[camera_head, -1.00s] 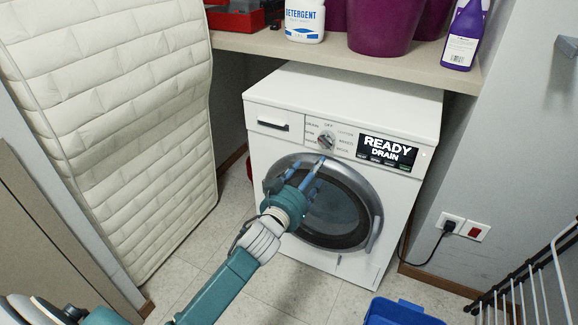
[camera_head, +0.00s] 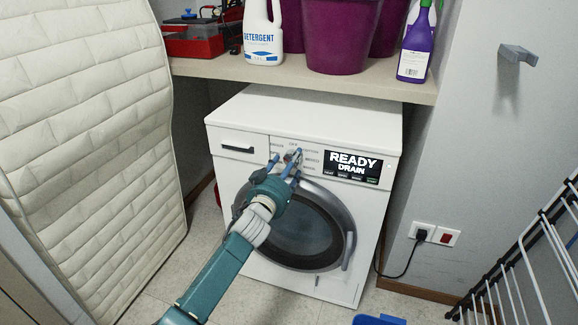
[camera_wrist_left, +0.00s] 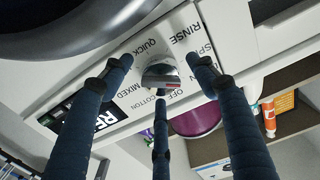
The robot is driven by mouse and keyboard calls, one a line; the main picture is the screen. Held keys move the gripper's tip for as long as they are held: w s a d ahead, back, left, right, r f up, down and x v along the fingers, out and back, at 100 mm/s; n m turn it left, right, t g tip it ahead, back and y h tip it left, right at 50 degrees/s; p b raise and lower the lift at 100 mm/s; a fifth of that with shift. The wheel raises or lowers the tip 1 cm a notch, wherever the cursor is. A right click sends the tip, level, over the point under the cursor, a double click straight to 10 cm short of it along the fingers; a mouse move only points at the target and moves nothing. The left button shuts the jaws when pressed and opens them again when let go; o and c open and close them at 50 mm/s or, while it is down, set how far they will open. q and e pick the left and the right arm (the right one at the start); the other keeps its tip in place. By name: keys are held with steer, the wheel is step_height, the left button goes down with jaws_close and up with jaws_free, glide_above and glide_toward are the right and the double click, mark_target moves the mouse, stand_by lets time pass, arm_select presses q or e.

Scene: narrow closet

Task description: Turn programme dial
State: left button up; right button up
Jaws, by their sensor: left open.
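The white washing machine (camera_head: 225,170) stands under the shelf, and its display (camera_head: 353,166) reads READY, DRAIN. The programme dial (camera_head: 292,154) is on its front panel, left of the display, partly hidden by my fingers. My left gripper (camera_head: 284,163) is open, with its blue fingertips at the panel by the dial. In the left wrist view the silver dial (camera_wrist_left: 160,76) sits between my spread fingers, with labels such as RINSE, QUICK, MIXED, COTTON and OFF around it. I cannot tell whether any finger touches it. My right gripper is not in view.
The shelf (camera_head: 300,83) above holds a detergent bottle (camera_head: 263,40), purple buckets (camera_head: 343,38), a purple spray bottle (camera_head: 413,57) and a red box (camera_head: 190,42). A quilted mattress (camera_head: 85,150) stands at left. A drying rack (camera_head: 535,250) is at right, a blue bin (camera_head: 378,320) below.

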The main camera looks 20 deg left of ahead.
arm_select(q)
steer(key=shift+c, duration=0.3)
steer(key=c, duration=1.1)
steer(key=shift+s+f+m+p, duration=0.15)
steer(key=shift+m+p, duration=0.4)
steer(key=shift+m, duration=0.65)
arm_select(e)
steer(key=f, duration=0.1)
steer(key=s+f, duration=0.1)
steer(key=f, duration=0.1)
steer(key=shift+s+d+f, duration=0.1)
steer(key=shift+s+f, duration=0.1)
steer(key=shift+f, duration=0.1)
arm_select(q)
steer(key=o, duration=1.2)
steer(key=shift+f, duration=0.1)
steer(key=shift+c, duration=0.2)
